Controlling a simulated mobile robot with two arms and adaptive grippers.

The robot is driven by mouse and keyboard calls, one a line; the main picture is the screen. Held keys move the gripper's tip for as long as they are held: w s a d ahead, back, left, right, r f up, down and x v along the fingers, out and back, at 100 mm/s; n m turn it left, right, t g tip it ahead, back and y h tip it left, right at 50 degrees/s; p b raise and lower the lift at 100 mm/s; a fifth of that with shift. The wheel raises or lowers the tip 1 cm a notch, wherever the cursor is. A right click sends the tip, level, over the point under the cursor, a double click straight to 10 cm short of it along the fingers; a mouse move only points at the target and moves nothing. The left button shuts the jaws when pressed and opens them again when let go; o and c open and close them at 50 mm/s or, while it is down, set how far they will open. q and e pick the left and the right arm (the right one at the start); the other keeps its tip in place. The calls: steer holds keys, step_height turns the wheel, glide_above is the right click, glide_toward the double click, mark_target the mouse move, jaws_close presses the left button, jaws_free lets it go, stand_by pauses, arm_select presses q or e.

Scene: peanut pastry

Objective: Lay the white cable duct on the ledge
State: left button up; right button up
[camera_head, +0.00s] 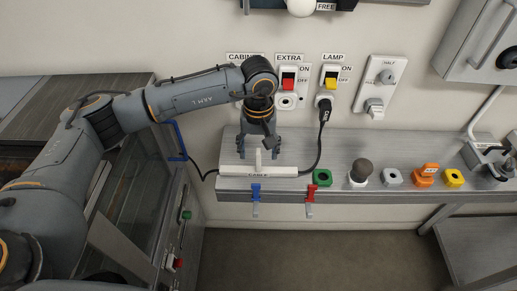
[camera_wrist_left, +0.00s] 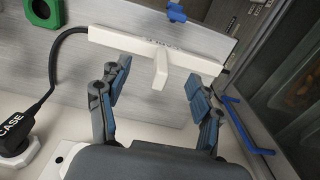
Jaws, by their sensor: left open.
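The white cable duct (camera_head: 258,171), a long bar with a short upright tab, appears to lie along the ledge (camera_head: 340,150) near its front edge at the left end. It also shows in the left wrist view (camera_wrist_left: 128,42), with its tab pointing between my fingers. A black cable (camera_head: 319,145) runs from the plug under the LAMP switch to the duct's right end and emerges at its left end. My left gripper (camera_head: 258,150) is open, with its fingers apart on either side of the tab; no contact is visible. My right gripper is not in view.
Blue (camera_head: 256,193) and red (camera_head: 310,198) clips hang on the front edge. A glass-fronted cabinet with a blue handle (camera_head: 178,141) stands left. Wall switches are behind.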

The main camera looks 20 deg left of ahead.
arm_select(q)
steer(key=shift+r+p, duration=1.25)
steer(key=shift+r, duration=2.25)
